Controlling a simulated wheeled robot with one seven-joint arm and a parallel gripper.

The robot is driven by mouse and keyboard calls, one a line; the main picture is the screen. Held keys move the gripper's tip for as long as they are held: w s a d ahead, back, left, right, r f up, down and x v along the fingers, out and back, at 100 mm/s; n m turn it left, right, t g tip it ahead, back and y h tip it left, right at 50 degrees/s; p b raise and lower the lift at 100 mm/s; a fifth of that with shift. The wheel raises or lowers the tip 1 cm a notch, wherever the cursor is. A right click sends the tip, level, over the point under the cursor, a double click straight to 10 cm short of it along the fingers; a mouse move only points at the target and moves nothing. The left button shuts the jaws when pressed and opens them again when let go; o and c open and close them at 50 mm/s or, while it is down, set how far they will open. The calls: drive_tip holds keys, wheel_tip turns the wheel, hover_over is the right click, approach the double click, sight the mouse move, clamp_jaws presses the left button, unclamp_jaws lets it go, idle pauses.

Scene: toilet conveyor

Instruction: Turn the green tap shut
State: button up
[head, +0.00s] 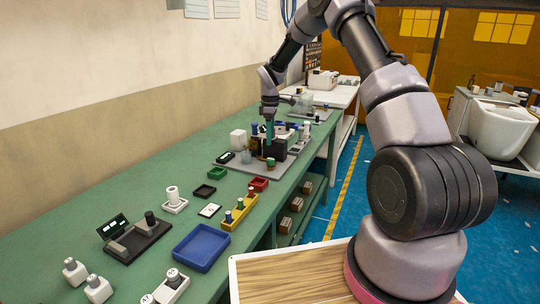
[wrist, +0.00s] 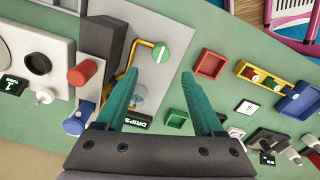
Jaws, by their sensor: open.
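The green tap (wrist: 160,54) shows in the wrist view as a round green knob with a pale stripe. It sits at the end of a bent orange pipe (wrist: 131,70) on a grey plate. In the head view the tap (head: 271,162) is small, at the plate's near edge. My gripper (wrist: 158,75) is open, with its teal fingers apart and nothing between them. The tap lies beyond the fingertips, between their lines, and I see no contact. In the head view my gripper (head: 269,132) hangs over the plate, behind the tap.
A clear glass (wrist: 138,95) and a black "DRIPS" display (wrist: 136,121) are near the left finger. A dark block (wrist: 103,45), a red cylinder (wrist: 83,73) and a blue knob (wrist: 78,121) stand to the left. Red (wrist: 211,63) and green (wrist: 177,119) trays lie right.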

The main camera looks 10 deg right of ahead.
sight(270, 159)
wheel_tip(270, 159, down, 9)
drive_tip(key=shift+f, duration=0.1)
idle(0.3)
clamp_jaws()
